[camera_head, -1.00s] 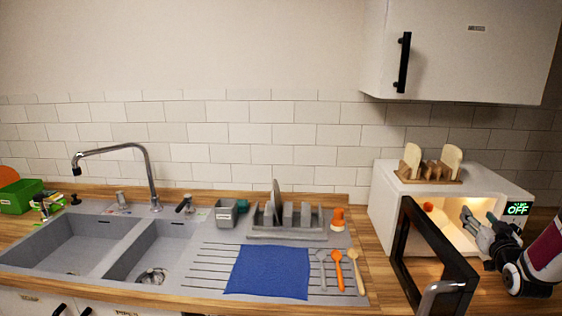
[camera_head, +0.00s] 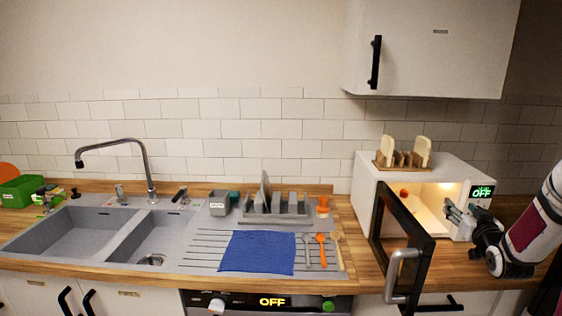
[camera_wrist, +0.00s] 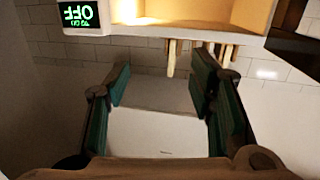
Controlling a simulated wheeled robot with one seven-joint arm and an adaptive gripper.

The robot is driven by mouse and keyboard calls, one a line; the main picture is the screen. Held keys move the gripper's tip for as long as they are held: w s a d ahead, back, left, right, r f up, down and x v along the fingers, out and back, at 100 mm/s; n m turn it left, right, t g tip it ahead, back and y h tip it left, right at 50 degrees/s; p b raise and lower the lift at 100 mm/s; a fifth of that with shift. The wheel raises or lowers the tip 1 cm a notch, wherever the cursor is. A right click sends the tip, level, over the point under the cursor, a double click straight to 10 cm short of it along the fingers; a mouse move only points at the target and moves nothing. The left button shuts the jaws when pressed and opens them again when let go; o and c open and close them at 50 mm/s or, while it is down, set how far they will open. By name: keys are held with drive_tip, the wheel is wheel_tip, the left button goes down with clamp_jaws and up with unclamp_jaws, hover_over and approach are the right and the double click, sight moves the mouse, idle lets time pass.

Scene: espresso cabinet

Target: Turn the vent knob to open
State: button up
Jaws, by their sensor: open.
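My gripper (camera_head: 449,207) is at the right in the head view, with its fingers at the right side of the open front of a lit white microwave (camera_head: 368,178). In the wrist view my gripper (camera_wrist: 162,78) has its two dark green fingers apart, with nothing between them. No knob marked as a vent can be made out. A white knob (camera_head: 216,307) and a green knob (camera_head: 329,304) sit on the oven panel (camera_head: 250,301) below the counter, far to the left of my gripper. Their labels are too small to read.
The microwave door (camera_head: 428,258) stands open toward the front, left of my gripper. A small red thing (camera_head: 404,193) lies inside the microwave. A wooden rack (camera_head: 388,165) stands on its top. The sink (camera_head: 70,233) and a blue cloth (camera_head: 257,252) are at the left.

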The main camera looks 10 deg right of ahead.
drive_tip(key=a+r+n+g+y, duration=0.1)
drive_tip(key=a+r, duration=0.3)
drive_tip(key=a, duration=0.3)
drive_tip(key=a+r+g, duration=0.2)
drive_tip(key=a+r, duration=0.1)
drive_tip(key=a, duration=0.3)
drive_tip(key=a+r+n+g+y, duration=0.1)
drive_tip(key=a+r, duration=0.3)
drive_tip(key=a, duration=0.3)
drive_tip(key=s+a+r+g+y, duration=0.1)
drive_tip(key=s+a+r+g, duration=0.15)
drive_tip(key=s+a, duration=0.6)
drive_tip(key=s+a+f+n+g+y, duration=0.15)
drive_tip(key=s+a+g+y, duration=0.25)
drive_tip(key=s+a, duration=1.45)
drive_tip(key=d+b+x, duration=0.2)
drive_tip(key=b+x, duration=0.8)
drive_tip(key=x, duration=0.2)
drive_tip(key=shift+f+n, duration=0.45)
drive_tip(key=shift+f, duration=0.05)
